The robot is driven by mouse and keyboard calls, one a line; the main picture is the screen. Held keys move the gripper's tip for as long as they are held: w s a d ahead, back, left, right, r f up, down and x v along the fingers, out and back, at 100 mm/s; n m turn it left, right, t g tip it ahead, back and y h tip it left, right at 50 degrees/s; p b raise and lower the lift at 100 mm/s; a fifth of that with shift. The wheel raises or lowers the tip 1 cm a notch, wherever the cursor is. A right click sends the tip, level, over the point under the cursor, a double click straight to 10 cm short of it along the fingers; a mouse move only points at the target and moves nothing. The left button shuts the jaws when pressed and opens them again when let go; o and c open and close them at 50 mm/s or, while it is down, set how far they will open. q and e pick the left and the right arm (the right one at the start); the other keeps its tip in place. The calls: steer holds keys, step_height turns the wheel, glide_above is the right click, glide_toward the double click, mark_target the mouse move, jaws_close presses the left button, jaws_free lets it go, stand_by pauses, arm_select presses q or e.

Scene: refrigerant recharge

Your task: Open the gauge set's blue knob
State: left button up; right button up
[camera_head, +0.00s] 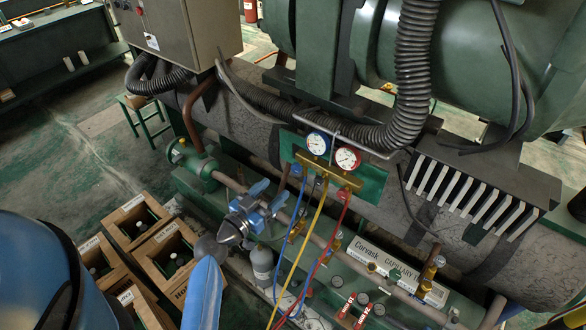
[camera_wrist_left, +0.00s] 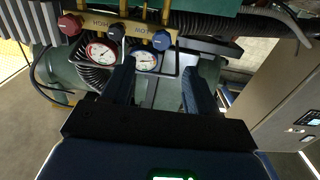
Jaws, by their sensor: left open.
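The gauge set hangs on the green machine, with a brass manifold (camera_head: 330,174), a blue-rimmed gauge (camera_head: 317,143) and a red-rimmed gauge (camera_head: 348,158). In the left wrist view the blue knob (camera_wrist_left: 160,40) sits at the right end of the manifold (camera_wrist_left: 130,22), and the red knob (camera_wrist_left: 70,24) at the left end. My left gripper (camera_head: 270,196) is open and empty, below and left of the gauge set. In the left wrist view its fingers (camera_wrist_left: 158,68) point toward the gauges, with the blue knob beyond the gap between them, apart from it. My right gripper is not in view.
Blue, yellow (camera_head: 301,248) and red (camera_head: 327,252) hoses hang below the manifold. A ribbed black conduit (camera_head: 414,75) curves above it. Wooden crates (camera_head: 163,250) with bottles stand on the floor at left. A grey cabinet (camera_head: 180,30) is behind.

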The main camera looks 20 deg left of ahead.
mark_target(294, 169)
arm_select(q)
steer(key=p+x, duration=0.3)
steer(key=x, duration=0.5)
steer(key=shift+w+d, duration=0.1)
steer(key=shift+w, duration=0.3)
steer(key=shift+w+d+f, duration=0.1)
steer(key=shift+w+f, duration=0.05)
steer(key=shift+w, duration=0.3)
steer(key=c, duration=1)
